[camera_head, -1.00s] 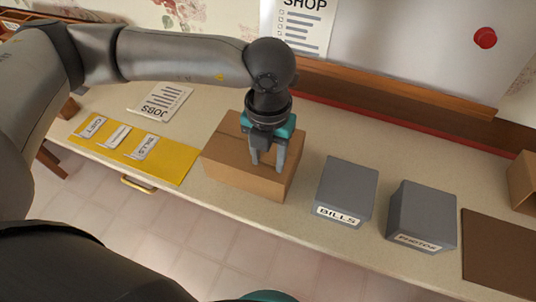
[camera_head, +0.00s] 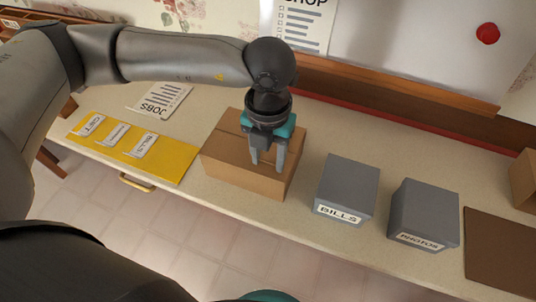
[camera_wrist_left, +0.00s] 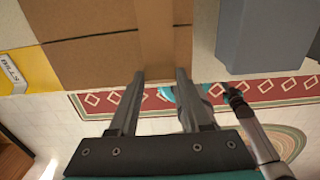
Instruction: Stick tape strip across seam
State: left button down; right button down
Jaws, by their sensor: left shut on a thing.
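A brown cardboard box (camera_head: 226,144) stands on the counter. Its seam shows as a dark line across the top in the left wrist view (camera_wrist_left: 95,36). My left gripper (camera_head: 267,168) points down over the right part of the box top. Its fingers (camera_wrist_left: 155,78) are shut on a tan tape strip (camera_wrist_left: 155,35). The strip crosses over the seam line in the left wrist view and hides part of it. I cannot tell whether it touches the cardboard. Only a teal part of what looks like my right gripper (camera_head: 270,295) shows at the bottom edge; its fingers are hidden.
Grey boxes labelled BILLS (camera_head: 348,182) and PHOTOS (camera_head: 424,208) stand right of the cardboard box. A yellow mat (camera_head: 172,165) with several labels lies left, with a JOBS sheet (camera_head: 160,98) behind it. A brown mat (camera_head: 500,250) lies far right.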

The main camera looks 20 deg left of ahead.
dwell(0.4)
pick_arm(q)
grip_release()
dwell(0.4)
jog(key=shift+r+p, duration=2.15)
jog(key=shift+r, duration=1.35)
